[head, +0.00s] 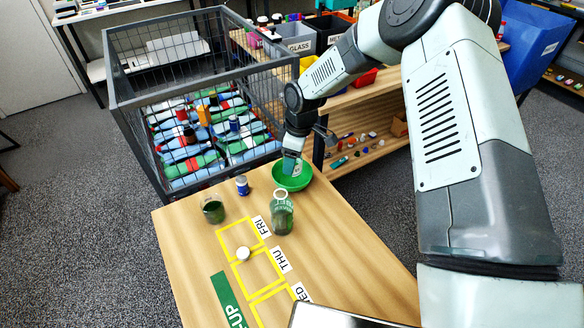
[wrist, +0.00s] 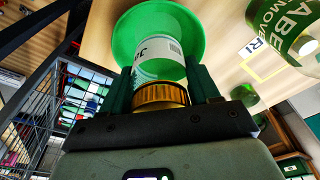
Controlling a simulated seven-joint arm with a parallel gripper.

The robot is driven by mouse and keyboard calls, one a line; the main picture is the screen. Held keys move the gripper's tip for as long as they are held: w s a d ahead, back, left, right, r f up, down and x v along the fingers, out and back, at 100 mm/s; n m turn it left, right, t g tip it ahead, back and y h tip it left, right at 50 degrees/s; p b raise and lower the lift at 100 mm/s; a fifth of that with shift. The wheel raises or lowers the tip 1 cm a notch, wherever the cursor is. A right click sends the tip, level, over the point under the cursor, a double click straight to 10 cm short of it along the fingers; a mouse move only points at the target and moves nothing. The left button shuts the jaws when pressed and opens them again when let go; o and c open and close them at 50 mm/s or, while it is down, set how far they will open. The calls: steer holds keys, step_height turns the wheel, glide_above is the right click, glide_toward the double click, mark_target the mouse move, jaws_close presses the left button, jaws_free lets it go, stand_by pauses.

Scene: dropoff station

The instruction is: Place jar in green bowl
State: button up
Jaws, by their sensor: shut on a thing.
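The green bowl (head: 301,181) stands at the far end of the wooden table, and it fills the upper middle of the wrist view (wrist: 130,35). My gripper (head: 292,158) is over the bowl. In the wrist view its fingers (wrist: 160,88) are shut on the jar (wrist: 158,58), which has a white label and a gold lid. The lid end is toward my gripper, and the other end is at the bowl's inside. I cannot tell whether the jar touches the bowl.
A green labelled bottle (head: 283,216), a dark green jar (head: 213,211) and a small blue container (head: 242,185) stand near the bowl. A white round item (head: 243,254) lies on the yellow-marked squares. A metal cage (head: 150,120) with bottles stands behind the table's left.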

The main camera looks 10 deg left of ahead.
steer(key=shift+f, duration=1.95)
steer(key=shift+f, duration=0.1)
steer(key=o, duration=0.9)
steer(key=shift+c, duration=0.2)
steer(key=r, duration=0.4)
steer(key=d+r, duration=0.1)
steer(key=r, duration=0.3)
steer(key=d+r, duration=0.1)
steer(key=r, duration=0.3)
steer(key=shift+r, duration=0.15)
